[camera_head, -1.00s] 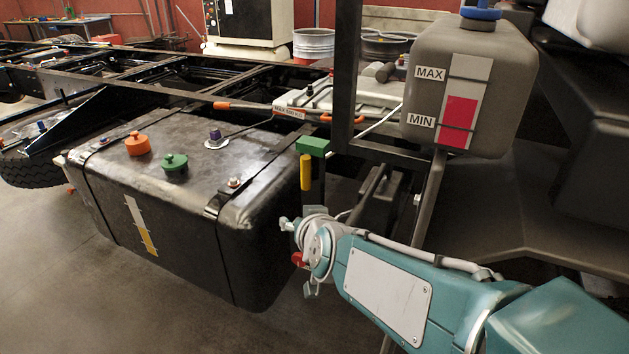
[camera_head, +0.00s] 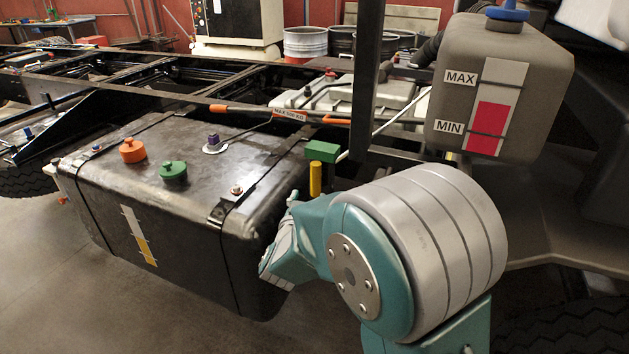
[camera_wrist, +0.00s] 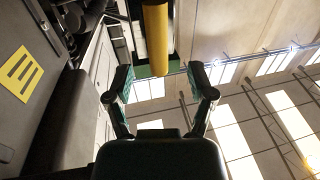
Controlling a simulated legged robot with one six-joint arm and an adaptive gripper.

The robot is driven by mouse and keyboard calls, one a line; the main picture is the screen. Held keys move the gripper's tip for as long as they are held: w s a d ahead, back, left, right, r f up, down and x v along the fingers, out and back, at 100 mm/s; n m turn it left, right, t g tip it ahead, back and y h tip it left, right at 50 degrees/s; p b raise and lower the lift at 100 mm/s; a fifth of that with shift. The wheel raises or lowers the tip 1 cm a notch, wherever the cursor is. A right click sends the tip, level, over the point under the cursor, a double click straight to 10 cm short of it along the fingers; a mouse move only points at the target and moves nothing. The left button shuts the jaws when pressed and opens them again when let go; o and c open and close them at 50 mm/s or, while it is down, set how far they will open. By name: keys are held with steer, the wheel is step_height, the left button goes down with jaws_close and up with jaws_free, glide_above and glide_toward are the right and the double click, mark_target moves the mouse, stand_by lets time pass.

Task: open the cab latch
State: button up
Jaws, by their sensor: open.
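A yellow rod (camera_head: 315,180) hangs upright below a green block (camera_head: 321,151), just right of the black tank; I take these to be the cab latch. In the wrist view, which looks upward, the yellow rod (camera_wrist: 156,38) comes down from the top edge with a green surface (camera_wrist: 150,70) behind its lower end. My gripper (camera_wrist: 160,80) is open, one finger on each side below the rod in the picture. Nothing is between the fingertips, and I cannot tell their distance from the rod. In the head view my arm mostly hides the gripper.
The black tank (camera_head: 150,215) with orange (camera_head: 132,151) and green (camera_head: 173,172) caps stands left of my arm. A grey reservoir (camera_head: 470,65) and a dark upright post (camera_head: 367,75) are close on the right. Open floor (camera_head: 60,290) lies at front left.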

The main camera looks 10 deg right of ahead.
mark_target(314, 183)
steer(key=x, duration=0.7)
steer(key=shift+d, duration=0.25)
steer(key=shift+a, duration=0.1)
jaws_close()
